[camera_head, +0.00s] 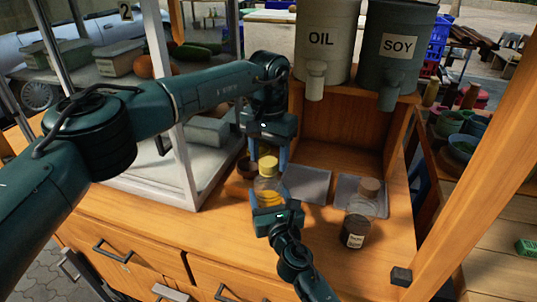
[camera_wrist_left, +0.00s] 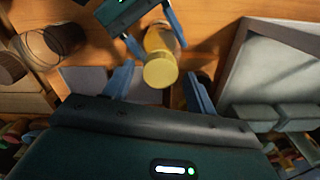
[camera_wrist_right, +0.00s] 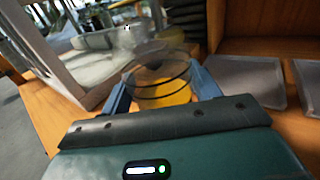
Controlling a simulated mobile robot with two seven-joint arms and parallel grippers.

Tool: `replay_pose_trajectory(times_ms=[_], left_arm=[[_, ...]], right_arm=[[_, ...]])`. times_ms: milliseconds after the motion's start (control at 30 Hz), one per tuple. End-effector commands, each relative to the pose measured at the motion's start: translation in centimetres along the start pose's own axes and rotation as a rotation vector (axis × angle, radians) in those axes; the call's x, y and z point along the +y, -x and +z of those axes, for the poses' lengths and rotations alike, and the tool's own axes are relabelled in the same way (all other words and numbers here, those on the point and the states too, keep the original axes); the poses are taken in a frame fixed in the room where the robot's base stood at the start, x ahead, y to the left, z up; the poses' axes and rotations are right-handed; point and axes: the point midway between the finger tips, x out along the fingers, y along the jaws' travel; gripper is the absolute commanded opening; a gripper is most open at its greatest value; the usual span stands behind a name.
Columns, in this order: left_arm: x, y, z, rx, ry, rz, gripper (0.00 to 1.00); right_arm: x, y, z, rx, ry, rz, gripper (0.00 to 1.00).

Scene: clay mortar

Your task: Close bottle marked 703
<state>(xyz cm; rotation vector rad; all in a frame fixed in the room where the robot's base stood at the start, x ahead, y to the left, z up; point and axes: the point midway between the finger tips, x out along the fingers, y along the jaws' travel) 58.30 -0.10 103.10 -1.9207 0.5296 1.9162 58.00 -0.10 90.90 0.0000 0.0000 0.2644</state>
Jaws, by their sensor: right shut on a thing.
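A clear bottle with yellow contents (camera_head: 267,196) stands on the wooden counter. A yellow cap (camera_head: 268,165) is at its top; I cannot tell whether it is fully seated. No marking 703 is readable. My right gripper (camera_head: 275,212) is shut on the bottle's body from the front; its fingers flank the bottle (camera_wrist_right: 163,92) in the right wrist view. My left gripper (camera_head: 265,150) points down just above the cap. In the left wrist view its fingers (camera_wrist_left: 158,88) are apart, and the cap (camera_wrist_left: 160,71) shows between them with gaps on both sides.
A dark bottle (camera_head: 357,228) with a brown cork and white label stands to the right. Grey mats (camera_head: 308,185) lie on the counter. A small brown round object (camera_head: 247,167) is close left of the cap. OIL (camera_head: 322,40) and SOY (camera_head: 397,45) dispensers stand on the shelf behind.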

Motion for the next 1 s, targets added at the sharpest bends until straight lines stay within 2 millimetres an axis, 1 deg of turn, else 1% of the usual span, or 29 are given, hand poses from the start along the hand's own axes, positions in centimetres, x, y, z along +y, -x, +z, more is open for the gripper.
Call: replay_pose_trajectory(times_ms=[67,333,467,600,700,933,1000], left_arm=[[0.0,0.0,0.0,0.0,0.0,0.0,0.62],[0.0,0.1,0.0,0.0,0.001,0.0,0.62],[0.0,1.3,-0.1,0.003,0.001,-0.001,0.62],[0.0,3.3,-0.1,0.003,0.0,-0.001,0.62],[0.1,4.2,0.0,0.0,0.0,0.0,0.62],[0.0,4.4,0.0,-0.001,0.0,0.0,0.62],[0.0,4.4,0.0,-0.001,0.002,0.0,0.59]], right_arm=[[0.0,0.0,-0.1,0.002,0.0,0.0,0.0],[0.0,0.0,-0.1,0.002,0.0,0.0,0.0],[0.0,0.0,-0.1,0.002,0.0,0.0,0.0],[0.0,0.0,-0.1,0.002,0.0,0.0,0.0],[0.0,0.0,-0.1,0.002,0.001,-0.001,0.0],[0.0,0.0,-0.1,0.002,0.001,0.0,0.0],[0.0,0.0,-0.1,0.002,0.001,0.0,0.0]])
